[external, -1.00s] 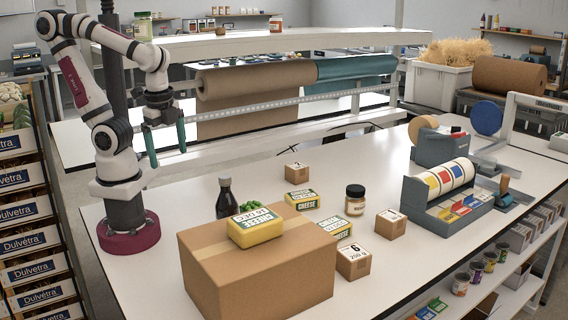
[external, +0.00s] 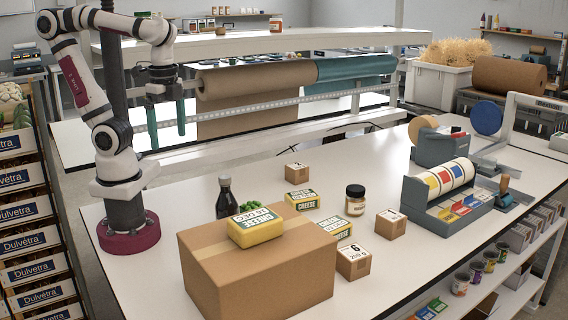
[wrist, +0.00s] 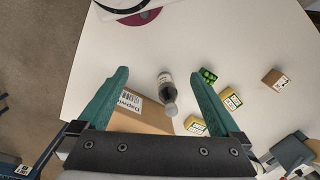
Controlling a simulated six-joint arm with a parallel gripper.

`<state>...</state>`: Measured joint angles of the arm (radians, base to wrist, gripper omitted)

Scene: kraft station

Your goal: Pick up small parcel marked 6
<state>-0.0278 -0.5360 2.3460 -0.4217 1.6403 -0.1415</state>
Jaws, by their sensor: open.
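The small parcel marked 6 (external: 353,262) is a brown cardboard cube with a white label, standing on the white table just right of the large carton. I cannot make it out in the wrist view. My gripper (external: 167,135) is open and empty, with green fingers pointing down, high above the table's left part and far from the parcel. In the wrist view its two fingers (wrist: 160,100) are spread wide with nothing held between them.
A large carton (external: 230,280) carries a cheese pack (external: 255,228). A dark bottle (external: 224,198), cheese packs (external: 302,199), a jar (external: 355,201) and two other small parcels (external: 390,224) stand nearby. A label dispenser (external: 447,197) is at right.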

